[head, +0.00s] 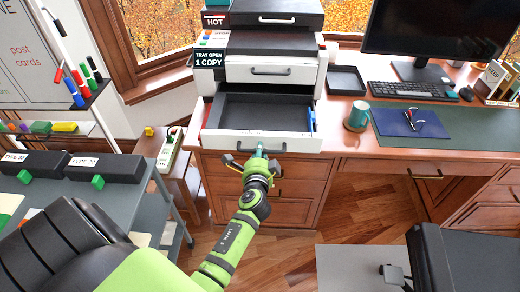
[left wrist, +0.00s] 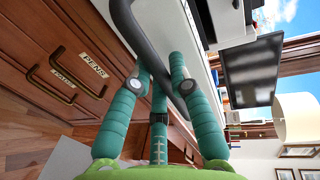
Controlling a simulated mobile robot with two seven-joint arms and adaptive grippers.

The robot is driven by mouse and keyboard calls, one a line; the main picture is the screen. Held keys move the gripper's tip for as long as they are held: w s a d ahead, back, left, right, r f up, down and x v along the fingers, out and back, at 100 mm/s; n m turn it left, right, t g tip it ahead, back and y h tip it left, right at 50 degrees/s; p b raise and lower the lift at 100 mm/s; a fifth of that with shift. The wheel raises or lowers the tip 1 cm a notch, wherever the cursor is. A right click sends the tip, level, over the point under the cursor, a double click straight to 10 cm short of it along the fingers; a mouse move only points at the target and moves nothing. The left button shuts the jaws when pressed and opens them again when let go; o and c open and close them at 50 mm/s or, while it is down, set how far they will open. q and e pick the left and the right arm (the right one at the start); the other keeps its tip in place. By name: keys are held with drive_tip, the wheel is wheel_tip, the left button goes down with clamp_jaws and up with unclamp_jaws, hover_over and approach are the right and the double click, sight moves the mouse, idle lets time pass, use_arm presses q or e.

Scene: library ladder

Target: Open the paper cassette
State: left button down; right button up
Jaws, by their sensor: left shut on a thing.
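The paper cassette (head: 222,140) is the lowest drawer of the white and black printer (head: 272,70). It stands pulled out toward me, and its dark inside shows, with no paper seen in it. My left gripper (head: 259,157) is at the middle of its white front, shut on the dark bar handle. In the left wrist view the teal fingers of the gripper (left wrist: 160,80) close around the curved dark handle (left wrist: 143,38). My right gripper is not in view.
The printer stands on a wooden desk (head: 350,148) with drawers below. A teal mug (head: 357,116), a black tray (head: 346,81) and a monitor (head: 420,30) are to the right. A grey cart (head: 130,215) stands at the left. Wooden floor shows below the desk.

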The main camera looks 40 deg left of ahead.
use_arm(q)
drive_tip(key=shift+s, duration=0.25)
drive_tip(key=c, duration=1.4)
unclamp_jaws()
drive_tip(key=v, duration=0.7)
drive_tip(key=shift+s+d, duration=0.2)
drive_tip(key=shift+s, duration=0.05)
